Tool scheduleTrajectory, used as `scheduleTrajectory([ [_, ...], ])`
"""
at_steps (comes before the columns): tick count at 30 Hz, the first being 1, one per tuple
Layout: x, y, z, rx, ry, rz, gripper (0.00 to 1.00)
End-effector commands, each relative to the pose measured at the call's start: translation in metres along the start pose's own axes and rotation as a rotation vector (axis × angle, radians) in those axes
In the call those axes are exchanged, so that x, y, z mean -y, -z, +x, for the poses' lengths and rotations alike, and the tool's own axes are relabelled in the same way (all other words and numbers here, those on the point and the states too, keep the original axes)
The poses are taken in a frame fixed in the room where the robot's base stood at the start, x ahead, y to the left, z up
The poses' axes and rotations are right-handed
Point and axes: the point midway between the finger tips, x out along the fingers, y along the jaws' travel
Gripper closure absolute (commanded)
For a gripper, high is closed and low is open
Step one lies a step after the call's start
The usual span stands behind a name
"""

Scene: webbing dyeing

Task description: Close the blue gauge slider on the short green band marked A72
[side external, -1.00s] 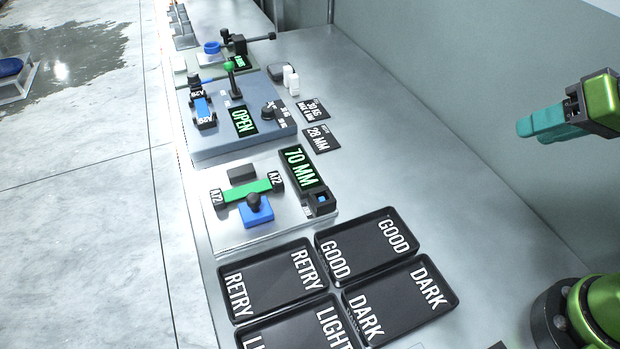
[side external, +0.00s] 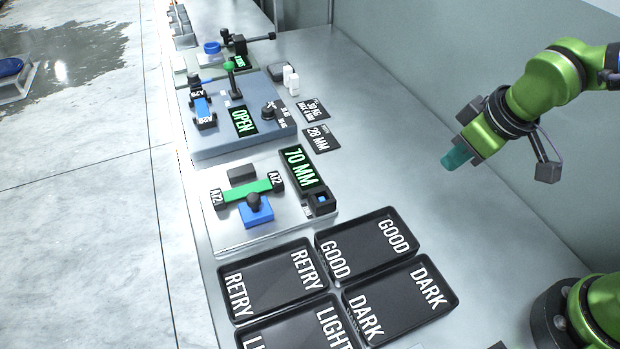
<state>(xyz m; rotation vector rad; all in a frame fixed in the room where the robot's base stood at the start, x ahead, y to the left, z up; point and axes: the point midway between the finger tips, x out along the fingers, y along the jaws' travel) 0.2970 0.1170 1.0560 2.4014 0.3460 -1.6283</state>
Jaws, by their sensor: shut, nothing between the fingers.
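The short green band (side external: 240,192) lies across the light plate of the gauge, with a black A72 tag at each end. The blue gauge slider (side external: 257,213), with a round black knob (side external: 254,201) on it, sits on the front side of the band. A dark block (side external: 242,173) stands on the band's other side, with a gap visible between it and the band. The gauge display (side external: 304,168) reads 70 MM. My gripper (side external: 456,158), with teal fingers, is shut and empty, in the air well to the right of the gauge.
Black trays marked RETRY (side external: 231,280), GOOD (side external: 366,213), DARK and LIGHT stand in front of the gauge. Behind it is a blue-grey fixture (side external: 215,150) with an OPEN display and a green-topped lever (side external: 232,80). The bench right of the gauge is clear.

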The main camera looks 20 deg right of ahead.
Motion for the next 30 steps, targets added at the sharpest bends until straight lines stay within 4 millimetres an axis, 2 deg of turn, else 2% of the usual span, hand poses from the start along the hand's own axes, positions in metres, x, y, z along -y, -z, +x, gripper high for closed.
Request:
scheduleTrajectory([
  [1, 0.019, 0.009, 0.018, 0.013, 0.019, -0.143, 1.00],
  [3, 0.049, 0.022, 0.037, 0.001, 0.054, -0.353, 1.00],
  [6, 0.097, 0.039, 0.059, -0.055, 0.126, -0.642, 1.00],
  [9, 0.145, 0.053, 0.071, -0.149, 0.202, -0.891, 1.00],
  [13, 0.197, 0.075, 0.067, -0.323, 0.259, -1.164, 1.00],
  [15, 0.204, 0.088, 0.058, -0.403, 0.233, -1.260, 1.00],
  [20, 0.206, 0.090, 0.062, -0.421, 0.225, -1.298, 1.00],
  [26, 0.216, 0.092, 0.084, -0.415, 0.227, -1.299, 1.00],
  [30, 0.224, 0.096, 0.104, -0.414, 0.226, -1.297, 1.00],
])
